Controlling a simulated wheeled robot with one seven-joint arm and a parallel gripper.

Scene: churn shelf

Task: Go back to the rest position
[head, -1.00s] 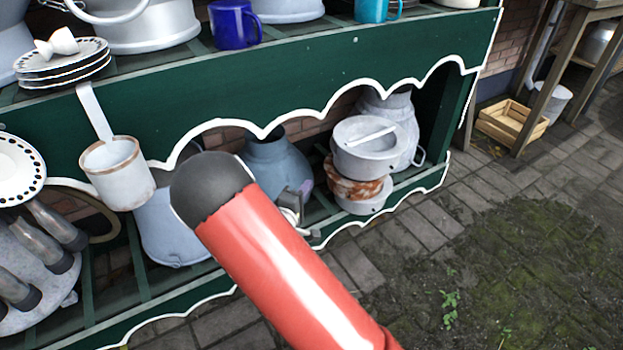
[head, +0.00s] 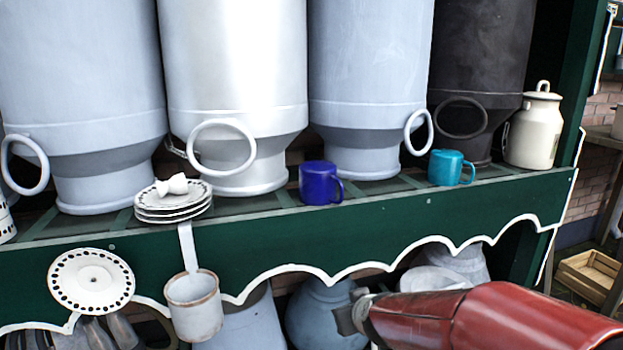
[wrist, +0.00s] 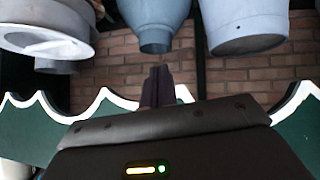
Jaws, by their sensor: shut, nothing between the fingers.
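My gripper (head: 346,318) shows at the bottom of the head view, at the end of my red arm. It is in front of the lower shelf, below the scalloped green board (head: 400,225). In the wrist view the shut fingers (wrist: 158,84) point at the brick wall, with nothing between them. That view looks upside down. A blue-grey churn (head: 318,310) stands behind the gripper in the head view. I cannot tell the gap between them.
On the upper shelf stand large churns (head: 240,60), a dark blue mug (head: 319,184), a teal mug (head: 447,168), a cream can (head: 533,130) and stacked plates (head: 172,208). A white ladle (head: 194,305) hangs in front. A wooden crate (head: 590,272) lies at the right.

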